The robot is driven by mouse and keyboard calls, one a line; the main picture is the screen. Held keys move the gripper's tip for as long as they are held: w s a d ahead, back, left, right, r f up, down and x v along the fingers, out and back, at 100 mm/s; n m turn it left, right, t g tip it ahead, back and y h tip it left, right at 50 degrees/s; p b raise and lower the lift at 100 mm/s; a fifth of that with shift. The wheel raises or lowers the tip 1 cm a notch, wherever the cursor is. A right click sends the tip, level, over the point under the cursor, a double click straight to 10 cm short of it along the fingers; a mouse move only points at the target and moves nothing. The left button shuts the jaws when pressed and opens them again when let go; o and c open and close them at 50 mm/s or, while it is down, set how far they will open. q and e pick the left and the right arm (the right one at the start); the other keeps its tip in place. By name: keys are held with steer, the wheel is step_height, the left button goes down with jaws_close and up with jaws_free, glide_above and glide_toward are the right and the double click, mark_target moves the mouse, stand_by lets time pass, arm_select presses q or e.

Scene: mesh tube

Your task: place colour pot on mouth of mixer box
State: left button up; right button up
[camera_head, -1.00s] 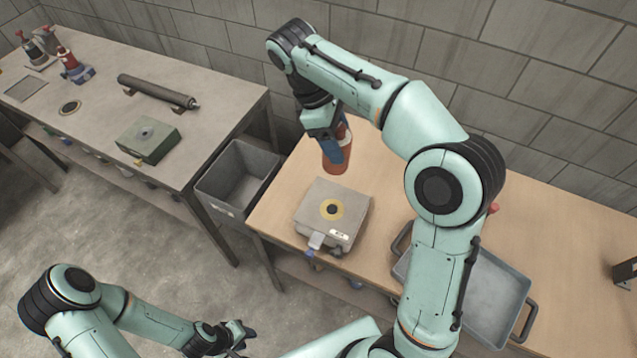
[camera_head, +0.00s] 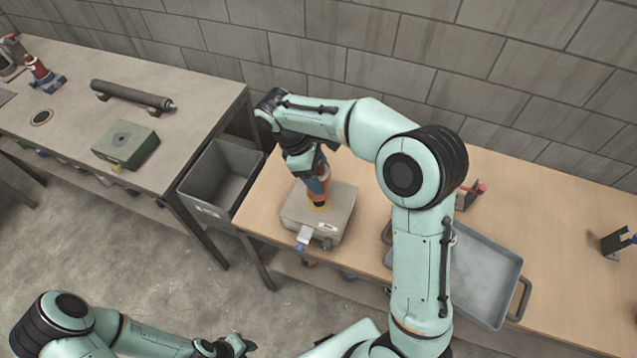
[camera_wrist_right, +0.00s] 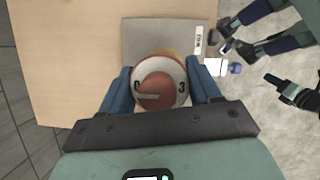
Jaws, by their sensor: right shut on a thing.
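The colour pot (camera_head: 317,189) is a red-orange cylinder, held upright in my right gripper (camera_head: 305,168). The blue fingers are shut on its sides; its round red-brown top with a white ring (camera_wrist_right: 160,84) faces the wrist camera. The mixer box (camera_head: 341,203) is a flat grey box on the wooden table. The pot's lower end is over the box's yellow-ringed mouth (camera_head: 320,208), which it mostly hides. I cannot tell whether they touch.
A grey tray (camera_head: 512,262) with handles lies right of the box, partly behind my right arm. A red-topped item (camera_head: 478,189) and a dark bracket (camera_head: 617,241) stand farther right. A grey bin (camera_head: 222,180) and a bench (camera_head: 190,145) with a green box (camera_head: 127,146) are left.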

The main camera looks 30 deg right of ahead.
arm_select(q)
steer(key=shift+s+f, duration=0.35)
arm_select(e)
step_height(320, 180, down, 4)
steer(key=shift+f, duration=0.1)
steer(key=shift+f, duration=0.2)
steer(key=o, duration=1.2)
steer(key=shift+r, duration=0.1)
arm_select(q)
steer(key=w+r+p, duration=0.2)
steer(key=w+r, duration=0.1)
steer(key=shift+w+r, duration=0.1)
steer(key=shift+w, duration=0.15)
arm_select(e)
steer(key=v, duration=1.2)
steer(key=shift+a+r, duration=0.1)
steer(key=shift+s, duration=0.15)
